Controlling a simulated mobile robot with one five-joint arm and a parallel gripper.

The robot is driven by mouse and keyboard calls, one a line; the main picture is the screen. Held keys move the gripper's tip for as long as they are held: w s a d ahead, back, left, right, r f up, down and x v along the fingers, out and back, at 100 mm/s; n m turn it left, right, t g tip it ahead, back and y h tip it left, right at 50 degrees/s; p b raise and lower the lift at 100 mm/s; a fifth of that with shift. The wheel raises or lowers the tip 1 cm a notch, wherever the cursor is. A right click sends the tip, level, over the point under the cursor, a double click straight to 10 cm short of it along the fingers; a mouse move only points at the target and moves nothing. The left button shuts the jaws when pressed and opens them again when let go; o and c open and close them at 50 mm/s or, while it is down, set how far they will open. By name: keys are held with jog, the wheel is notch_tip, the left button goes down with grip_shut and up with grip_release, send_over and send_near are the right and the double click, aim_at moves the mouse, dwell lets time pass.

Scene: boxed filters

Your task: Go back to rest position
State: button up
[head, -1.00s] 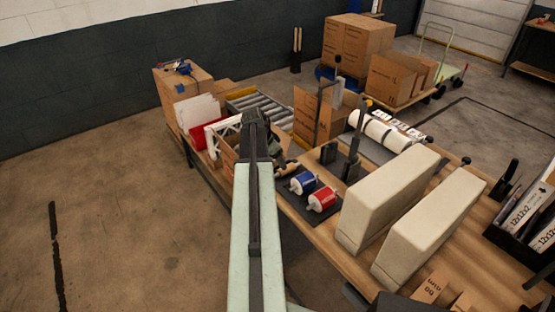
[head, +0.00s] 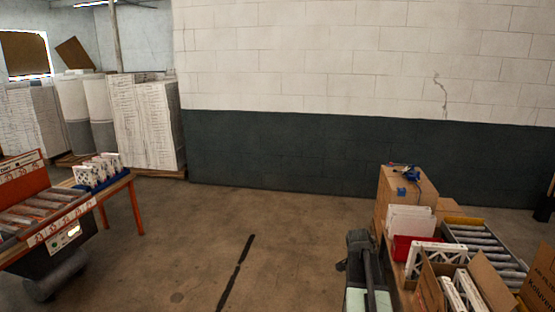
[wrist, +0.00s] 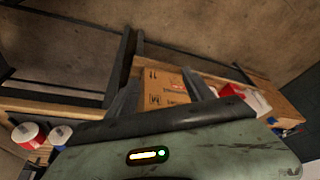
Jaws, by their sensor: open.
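My gripper (head: 357,245) shows at the lower right of the head view, beside the left edge of the loaded workbench. In the wrist view, my gripper (wrist: 163,80) has its two dark fingers spread apart, with nothing held between them. Beyond the fingers is a brown cardboard box (wrist: 165,90) on the bench. In the head view an open carton (head: 428,293) with white-framed filters (head: 466,290) stands to the right of my arm. The gripper's fingertips are hard to make out in the head view.
A red bin (head: 403,247), a tall cardboard box (head: 392,195) and a roller conveyor (head: 485,240) stand at the right. An orange-legged table (head: 136,205) and an orange machine (head: 30,195) are at the left. The floor (head: 200,245) between is clear. Spools (wrist: 27,135) show in the wrist view.

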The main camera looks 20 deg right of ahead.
jog(key=w+a+f+n+t+y, duration=0.1)
jog(key=w+a+n, duration=0.25)
jog(key=a, duration=1.05)
jog(key=w+a+f+n+y, duration=0.1)
jog(key=w+a+n, duration=0.25)
jog(key=a, duration=1.15)
jog(key=s+a+n+g+y, duration=0.1)
jog(key=s+a+n+y, duration=0.1)
jog(key=s+a+n, duration=0.4)
jog(key=a+n, duration=0.5)
jog(key=a, duration=0.3)
jog(key=shift+s+f+b, duration=0.2)
jog(key=shift+b, duration=0.2)
